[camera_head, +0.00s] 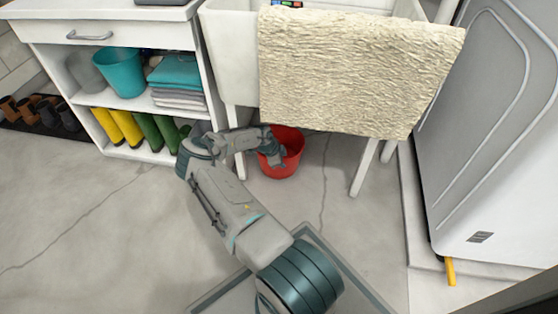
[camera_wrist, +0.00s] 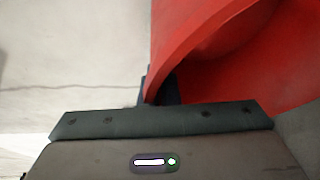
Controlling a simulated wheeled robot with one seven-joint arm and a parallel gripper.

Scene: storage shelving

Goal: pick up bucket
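A red bucket (camera_head: 287,158) stands upright on the floor under the front edge of the white sink. In the wrist view its red wall and rim (camera_wrist: 215,45) fill the upper right. My gripper (camera_head: 270,152) is at the bucket's left side. In the wrist view the dark fingers of my gripper (camera_wrist: 160,90) sit close together, one on each side of the bucket wall, and appear shut on it. My wrist and forearm cover part of the bucket's left side in the head view. A teal bucket-like container (camera_head: 120,72) stands on the shelf at the left.
A beige towel (camera_head: 355,70) hangs over the front of the sink (camera_head: 230,60), above the bucket. Sink legs (camera_head: 364,167) stand on both sides. The shelf unit (camera_head: 88,118) holds boots and folded cloths. A white appliance (camera_head: 490,140) stands right. The floor in front is clear.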

